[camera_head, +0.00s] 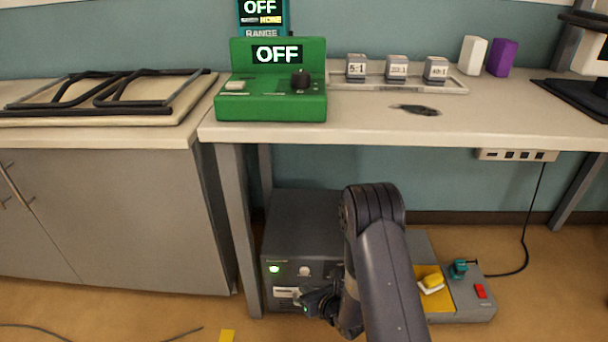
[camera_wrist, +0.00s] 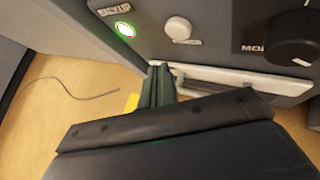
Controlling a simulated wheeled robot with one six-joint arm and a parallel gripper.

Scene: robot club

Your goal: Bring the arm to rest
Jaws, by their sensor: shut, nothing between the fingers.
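My arm (camera_head: 378,255) reaches down in front of the bench, bent at a dark joint. My gripper (camera_head: 305,301) is low, close in front of a dark grey floor cabinet (camera_head: 305,225) under the bench. In the wrist view my gripper (camera_wrist: 158,84) shows its fingers together, shut and empty, near the cabinet's lower front by a pale handle or slot (camera_wrist: 225,82). I cannot tell whether the fingers touch it. The cabinet face has a lit green light (camera_wrist: 125,29), a white knob (camera_wrist: 178,29) and a black dial (camera_wrist: 293,38).
A green box reading OFF (camera_head: 271,85) stands on the bench (camera_head: 400,128). The bench's left leg (camera_head: 238,230) is close to my gripper. A grey floor unit (camera_head: 465,305) with a yellow pad and red switch sits right of my arm. A cable (camera_head: 528,220) runs from it.

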